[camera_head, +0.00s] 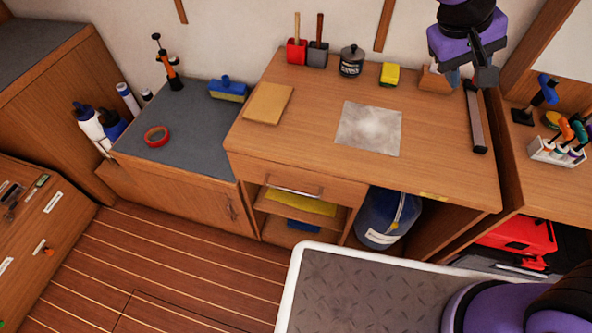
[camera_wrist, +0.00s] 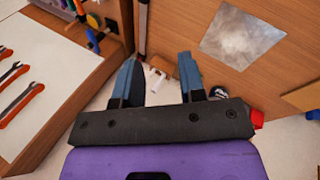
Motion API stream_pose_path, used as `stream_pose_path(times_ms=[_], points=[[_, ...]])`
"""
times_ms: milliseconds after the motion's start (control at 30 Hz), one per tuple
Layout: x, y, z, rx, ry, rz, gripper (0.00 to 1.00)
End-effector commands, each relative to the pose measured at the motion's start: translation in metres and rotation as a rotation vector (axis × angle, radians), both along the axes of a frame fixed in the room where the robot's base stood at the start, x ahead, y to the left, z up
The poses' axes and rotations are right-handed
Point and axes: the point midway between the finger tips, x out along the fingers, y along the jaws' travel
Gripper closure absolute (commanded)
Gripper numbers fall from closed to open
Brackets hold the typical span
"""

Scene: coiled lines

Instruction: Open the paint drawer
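The wooden desk (camera_head: 430,175) stands in the middle of the head view. Its one drawer (camera_head: 245,170) is in the front left, under the top, and looks shut. A pale bar-shaped handle (camera_head: 293,192) shows on the drawer front. No label reading paint can be made out there. My gripper (camera_head: 484,72) is high above the back right of the desk, far from the drawer. In the wrist view my gripper (camera_wrist: 158,72) has its two blue-grey fingers apart with nothing gripped between them. The drawer is not in the wrist view.
An open shelf with a yellow item (camera_head: 305,203) is under the drawer. On the desk are a grey sheet (camera_head: 368,128), a tan board (camera_head: 268,103) and a black can (camera_head: 351,62). Striped floor (camera_head: 170,260) before the drawer is clear.

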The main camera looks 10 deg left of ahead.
Motion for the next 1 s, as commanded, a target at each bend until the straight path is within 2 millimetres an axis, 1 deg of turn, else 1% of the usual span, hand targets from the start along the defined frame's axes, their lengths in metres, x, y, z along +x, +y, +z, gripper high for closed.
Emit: stream_pose_path(times_ms=[33,200,300,467,600,767,900,1000], points=[[0.005,0.014,-0.013,-0.038,0.006,0.028,0.63],[0.016,0.054,-0.051,-0.155,-0.013,0.109,0.63],[0.019,0.079,-0.075,-0.219,-0.034,0.162,0.63],[0.019,0.118,-0.116,-0.315,-0.078,0.257,0.63],[0.013,0.152,-0.154,-0.392,-0.129,0.350,0.63],[0.000,0.188,-0.201,-0.469,-0.198,0.467,0.63],[-0.016,0.217,-0.243,-0.520,-0.265,0.577,0.63],[-0.028,0.233,-0.271,-0.548,-0.310,0.651,0.63]])
